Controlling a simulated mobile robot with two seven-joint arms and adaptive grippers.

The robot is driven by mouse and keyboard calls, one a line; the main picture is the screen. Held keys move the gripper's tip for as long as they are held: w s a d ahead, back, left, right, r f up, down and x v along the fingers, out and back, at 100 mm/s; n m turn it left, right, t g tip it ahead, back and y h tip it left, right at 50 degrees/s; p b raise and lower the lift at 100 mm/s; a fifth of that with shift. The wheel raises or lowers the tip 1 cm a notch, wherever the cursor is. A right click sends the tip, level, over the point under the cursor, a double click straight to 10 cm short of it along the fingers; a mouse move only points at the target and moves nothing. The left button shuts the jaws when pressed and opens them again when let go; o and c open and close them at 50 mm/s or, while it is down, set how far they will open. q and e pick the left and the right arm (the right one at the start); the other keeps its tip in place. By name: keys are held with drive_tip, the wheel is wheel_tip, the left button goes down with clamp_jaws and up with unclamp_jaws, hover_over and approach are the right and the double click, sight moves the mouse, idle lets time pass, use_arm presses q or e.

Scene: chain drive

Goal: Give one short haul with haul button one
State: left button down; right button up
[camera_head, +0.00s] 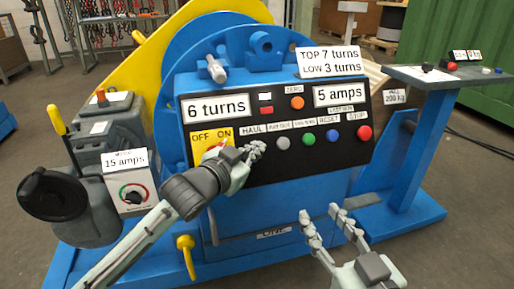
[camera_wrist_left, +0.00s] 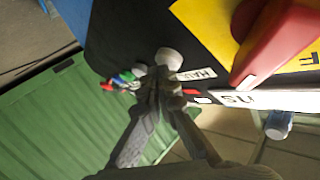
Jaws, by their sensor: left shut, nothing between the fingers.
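The HAUL label (camera_head: 250,129) is above my left gripper (camera_head: 255,150), which is shut and empty and hides the button below that label. In the left wrist view a whitish round button (camera_wrist_left: 170,58) stands beside the HAUL label (camera_wrist_left: 197,74), just beyond the fingertips of the gripper (camera_wrist_left: 167,80). I cannot tell whether they touch. My right gripper (camera_head: 322,214) is open and empty, below the panel.
A sign (camera_head: 329,61) reads TOP 7 turns, LOW 3 turns. The red OFF/ON switch (camera_head: 214,148) is close left of the gripper. Grey, green, blue and red (camera_head: 364,132) buttons stand to its right.

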use_arm(q)
drive_tip(key=shift+r, duration=0.1)
drive_tip(key=shift+s+d+r+p, duration=0.15)
drive_tip(key=shift+s+p, duration=0.25)
drive_tip(key=shift+s+d+r+p, duration=0.1)
drive_tip(key=shift+s+r+p, duration=0.05)
drive_tip(key=shift+s+p, duration=0.25)
drive_tip(key=shift+r, duration=0.1)
drive_tip(key=s+p, duration=0.1)
drive_tip(key=s+d+r+p, duration=0.1)
drive_tip(key=s+r+p, duration=0.1)
drive_tip(key=s, duration=0.1)
drive_tip(key=shift+s+d, duration=0.1)
drive_tip(key=shift+d, duration=0.1)
